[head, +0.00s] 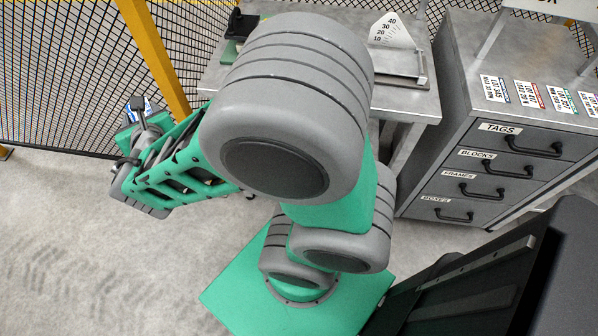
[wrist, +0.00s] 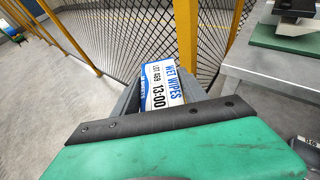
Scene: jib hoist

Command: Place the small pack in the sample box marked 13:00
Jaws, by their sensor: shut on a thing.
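The small pack (wrist: 160,85) is white and blue, with the print "WET WIPES", "LOT 469" and "13:00". In the wrist view it stands out past the dark bar of my gripper (wrist: 150,98), which is shut on it. In the head view the pack (head: 141,106) shows as a small blue and white patch at the left, at the end of my arm, held over the floor beside the mesh fence. My gripper (head: 137,122) is partly hidden there by my own arm.
A grey metal table (head: 412,98) with a dial scale (head: 392,32) stands behind my arm. A drawer cabinet (head: 490,150) labelled TAGS, BLOCKS, FRAMES and BOXES is at the right, with several cards on top. A yellow post (head: 155,55) and mesh fence stand near the pack. Floor at lower left is clear.

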